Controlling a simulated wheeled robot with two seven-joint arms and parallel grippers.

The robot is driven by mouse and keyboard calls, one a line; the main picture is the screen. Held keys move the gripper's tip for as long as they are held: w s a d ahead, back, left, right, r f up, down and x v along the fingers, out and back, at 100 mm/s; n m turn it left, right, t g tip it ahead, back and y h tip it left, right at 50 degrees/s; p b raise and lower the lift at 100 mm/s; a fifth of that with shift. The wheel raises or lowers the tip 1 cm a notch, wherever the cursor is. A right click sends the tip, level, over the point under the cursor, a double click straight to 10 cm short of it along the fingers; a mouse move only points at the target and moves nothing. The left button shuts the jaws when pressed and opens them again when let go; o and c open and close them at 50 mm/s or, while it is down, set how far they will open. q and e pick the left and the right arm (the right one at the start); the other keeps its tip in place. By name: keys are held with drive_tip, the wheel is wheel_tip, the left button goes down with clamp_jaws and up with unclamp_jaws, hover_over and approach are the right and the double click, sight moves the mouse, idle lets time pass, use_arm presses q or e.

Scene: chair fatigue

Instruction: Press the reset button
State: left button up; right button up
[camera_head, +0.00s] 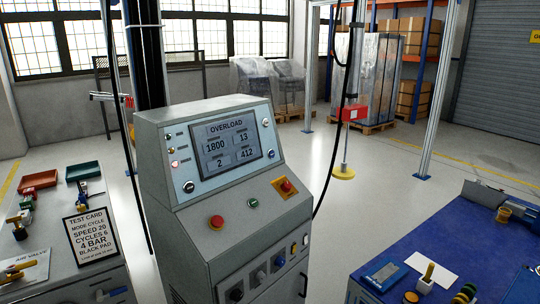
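A grey control console (190,215) stands in the middle of the head view. Its screen (228,146) reads OVERLOAD, with 1800, 13, 2 and 412 below. On the sloped panel are a red mushroom button (216,222), a small dark green button (253,203) and a red button on a yellow plate (287,187). More small buttons or lamps line both sides of the screen, one of them lit red (174,164). Labels are too small to read, so I cannot tell which is the reset button. Neither of my grippers is in view.
A left bench holds a TEST CARD sign (90,236), a red bin (38,180) and a green bin (83,171). A blue-topped table (445,240) with small parts stands right. A cable and a yellow-footed rod (344,172) hang behind the console. Floor shows behind.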

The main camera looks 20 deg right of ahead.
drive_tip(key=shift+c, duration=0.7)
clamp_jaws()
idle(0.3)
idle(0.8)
